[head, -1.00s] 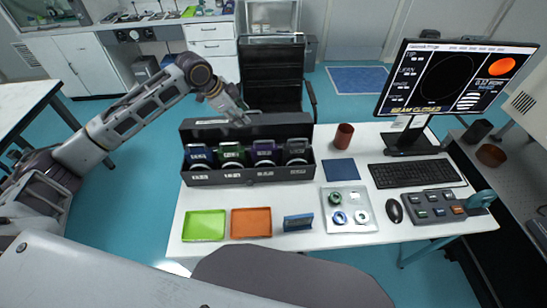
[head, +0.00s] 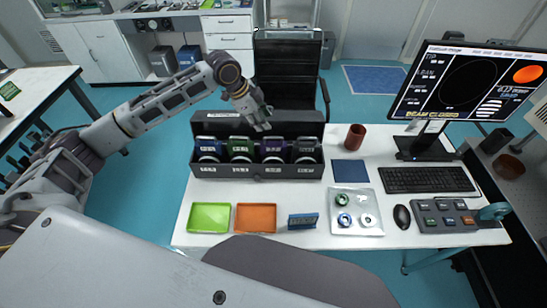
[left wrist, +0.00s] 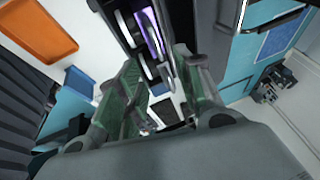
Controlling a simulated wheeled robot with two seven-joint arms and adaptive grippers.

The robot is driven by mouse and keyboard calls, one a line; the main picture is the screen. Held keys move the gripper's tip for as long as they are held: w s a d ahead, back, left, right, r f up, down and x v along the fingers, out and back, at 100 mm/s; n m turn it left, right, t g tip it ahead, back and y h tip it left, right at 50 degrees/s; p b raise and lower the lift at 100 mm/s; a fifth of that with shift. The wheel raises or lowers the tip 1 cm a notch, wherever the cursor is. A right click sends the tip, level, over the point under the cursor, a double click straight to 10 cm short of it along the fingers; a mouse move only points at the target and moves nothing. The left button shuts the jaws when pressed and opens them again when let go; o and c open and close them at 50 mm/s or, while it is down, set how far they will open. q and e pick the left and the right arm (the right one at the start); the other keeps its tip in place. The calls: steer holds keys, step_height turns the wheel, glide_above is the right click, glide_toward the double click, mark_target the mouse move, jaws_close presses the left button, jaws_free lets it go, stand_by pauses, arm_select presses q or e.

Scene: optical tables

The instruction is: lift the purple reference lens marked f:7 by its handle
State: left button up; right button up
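The purple lens (head: 271,149) stands in a dark box (head: 258,172), third from the left in a row of lenses with handles. Its marking is too small to read. In the left wrist view the purple lens (left wrist: 153,38) shows beyond the fingers. My left gripper (head: 262,124) hangs above the box, close over the purple lens and apart from it. In the left wrist view, its two fingers (left wrist: 160,98) are spread with nothing between them. My right gripper is in no view.
A green lens (head: 240,149) stands left of the purple one and a dark lens (head: 304,149) right of it. A green tray (head: 209,218) and an orange tray (head: 255,218) lie in front. A brown cup (head: 355,137) and a monitor (head: 466,84) stand to the right.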

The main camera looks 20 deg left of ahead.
arm_select(q)
glide_above(274, 137)
steer(key=s+a, duration=0.1)
steer(key=a, duration=0.1)
step_height(274, 137, down, 5)
steer(key=shift+s+d, duration=0.1)
steer(key=shift+d, duration=0.05)
steer(key=shift+f, duration=0.1)
steer(key=shift+p+x, duration=0.65)
steer(key=shift+x, duration=1.9)
steer(key=shift+s+f, duration=0.1)
steer(key=shift+s, duration=0.05)
jaws_close()
